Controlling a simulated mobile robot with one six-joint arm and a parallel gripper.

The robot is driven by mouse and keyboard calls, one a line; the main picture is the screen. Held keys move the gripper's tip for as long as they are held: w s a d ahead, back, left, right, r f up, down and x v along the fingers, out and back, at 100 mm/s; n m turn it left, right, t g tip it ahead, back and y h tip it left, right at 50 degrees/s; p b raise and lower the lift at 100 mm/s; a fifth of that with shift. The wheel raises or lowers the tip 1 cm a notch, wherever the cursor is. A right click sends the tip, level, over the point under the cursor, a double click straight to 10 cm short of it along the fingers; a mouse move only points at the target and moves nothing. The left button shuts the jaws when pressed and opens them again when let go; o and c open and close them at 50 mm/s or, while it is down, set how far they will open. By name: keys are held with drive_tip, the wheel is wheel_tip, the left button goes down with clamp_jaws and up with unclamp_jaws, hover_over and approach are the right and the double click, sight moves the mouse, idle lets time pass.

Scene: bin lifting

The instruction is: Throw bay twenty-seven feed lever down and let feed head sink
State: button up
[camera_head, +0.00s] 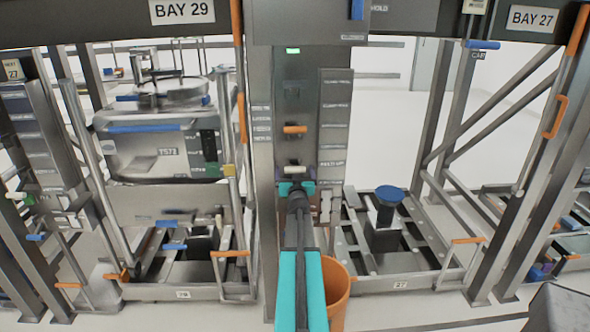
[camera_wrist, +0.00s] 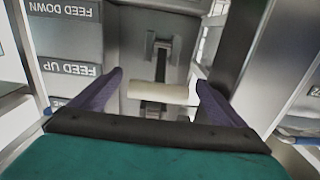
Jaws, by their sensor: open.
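The feed lever has a cream bar handle (camera_head: 294,169) on the grey column at the centre of the head view. In the wrist view, this handle (camera_wrist: 158,93) lies across a dark vertical slot, nearer the upside-down FEED UP label (camera_wrist: 70,68) than the FEED DOWN label (camera_wrist: 65,10). My gripper (camera_head: 297,187) is just below the handle in the head view. In the wrist view, my gripper (camera_wrist: 157,80) is open, its dark fingers on either side of the handle with visible gaps. I cannot tell which part is the feed head.
The BAY 27 sign (camera_head: 534,18) hangs upper right, the BAY 29 sign (camera_head: 181,10) upper left. An orange handle (camera_head: 295,129) sits above the cream one. A blue-topped post (camera_head: 390,194) stands in the frame plated 27. An orange bin (camera_head: 336,285) is partly hidden by my arm.

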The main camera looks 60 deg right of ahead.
drive_tip(key=shift+x, duration=0.95)
drive_tip(key=c, duration=1)
drive_tip(key=shift+d, duration=0.4)
drive_tip(key=shift+c, duration=1.2)
drive_tip(key=shift+a, duration=0.3)
drive_tip(key=shift+f, duration=0.15)
